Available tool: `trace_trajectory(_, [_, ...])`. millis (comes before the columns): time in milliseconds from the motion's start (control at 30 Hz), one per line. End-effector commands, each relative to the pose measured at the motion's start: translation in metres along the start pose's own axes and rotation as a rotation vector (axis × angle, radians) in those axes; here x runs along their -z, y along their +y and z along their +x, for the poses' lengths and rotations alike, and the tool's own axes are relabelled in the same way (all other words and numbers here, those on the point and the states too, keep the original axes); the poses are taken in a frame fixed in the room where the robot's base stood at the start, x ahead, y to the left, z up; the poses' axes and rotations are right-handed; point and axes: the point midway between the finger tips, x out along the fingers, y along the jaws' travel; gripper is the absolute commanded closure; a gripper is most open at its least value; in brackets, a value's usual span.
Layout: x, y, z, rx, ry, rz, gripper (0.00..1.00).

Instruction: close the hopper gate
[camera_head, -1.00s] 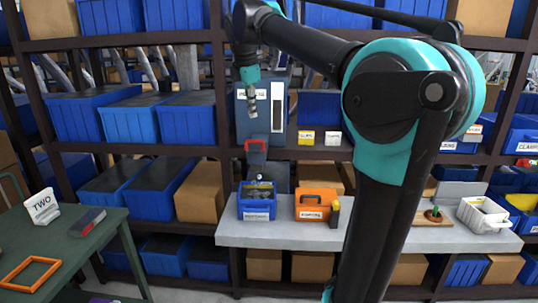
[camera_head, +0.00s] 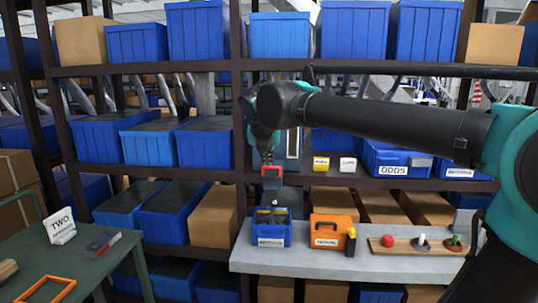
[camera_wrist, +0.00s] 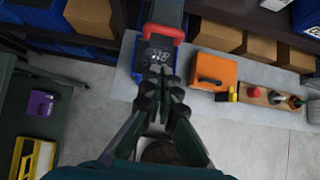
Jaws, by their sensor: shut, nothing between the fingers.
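The hopper gate's red handle (camera_head: 272,171) sits at the front of a dark chute below the hopper, whose body is mostly hidden behind my arm. The red handle also shows in the wrist view (camera_wrist: 165,32), beyond my fingertips. My gripper (camera_head: 267,156) points down in front of the hopper, just above the handle in the picture. I cannot tell whether it touches it. In the wrist view my gripper (camera_wrist: 161,76) is shut and empty. A labelled blue bin (camera_head: 270,239) with dark pieces in it stands under the chute.
An orange case (camera_head: 328,231) stands right of the bin on the grey bench (camera_head: 385,265). A wooden board (camera_head: 400,248) with coloured pegs lies further right. Yellow and white small boxes sit on the shelf above. A green table (camera_head: 95,265) is at left. Shelving stands behind.

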Motion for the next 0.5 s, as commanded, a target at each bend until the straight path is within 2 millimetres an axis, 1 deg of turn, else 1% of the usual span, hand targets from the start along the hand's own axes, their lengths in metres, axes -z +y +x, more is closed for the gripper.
trace_trajectory(33, [-0.001,0.000,0.011,0.001,0.000,0.002,1.00])
trace_trajectory(233, [-0.001,-0.001,0.050,0.001,0.000,0.002,1.00])
trace_trajectory(267, [0.000,-0.001,0.055,0.001,0.000,0.003,1.00])
trace_trajectory(400, [-0.015,0.000,0.071,0.001,0.001,0.003,1.00])
trace_trajectory(500, [-0.021,0.000,0.078,0.000,0.000,0.003,1.00])
